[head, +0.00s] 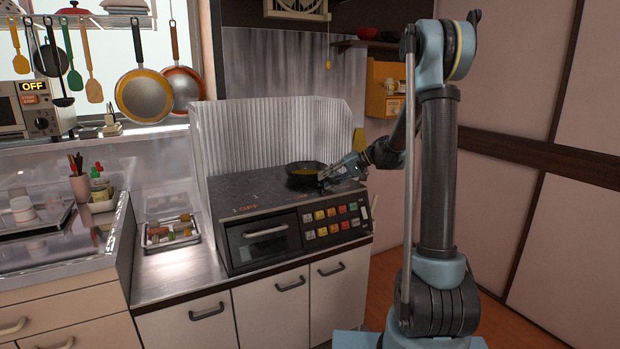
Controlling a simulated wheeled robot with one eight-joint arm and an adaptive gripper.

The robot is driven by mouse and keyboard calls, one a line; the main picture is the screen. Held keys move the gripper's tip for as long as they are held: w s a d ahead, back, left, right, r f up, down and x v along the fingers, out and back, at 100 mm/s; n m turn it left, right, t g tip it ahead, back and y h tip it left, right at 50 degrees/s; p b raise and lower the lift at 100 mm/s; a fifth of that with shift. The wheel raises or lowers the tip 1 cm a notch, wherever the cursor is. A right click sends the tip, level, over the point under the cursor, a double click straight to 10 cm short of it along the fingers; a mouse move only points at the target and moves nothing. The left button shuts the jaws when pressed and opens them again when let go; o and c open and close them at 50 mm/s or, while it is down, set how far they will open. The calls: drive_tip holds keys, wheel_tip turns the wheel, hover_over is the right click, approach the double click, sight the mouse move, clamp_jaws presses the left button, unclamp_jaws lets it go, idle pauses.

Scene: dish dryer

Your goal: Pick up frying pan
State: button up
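My arm reaches in from the right, and my gripper (324,181) is low over the stove at the pan's front right side. The fingers are small and dark against the stove, so I cannot tell whether they are open or shut, or whether they touch the pan. The pan's handle cannot be made out clearly near my gripper.
Two more pans (145,97) hang from a rack at the left. A corrugated metal splash guard (265,135) stands behind the stove. A tray of small food pieces (172,232) lies on the counter left of it. The stove's left part is clear.

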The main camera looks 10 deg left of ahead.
drive_tip(key=shift+a+f, duration=0.1)
drive_tip(key=shift+a, duration=0.1)
clamp_jaws()
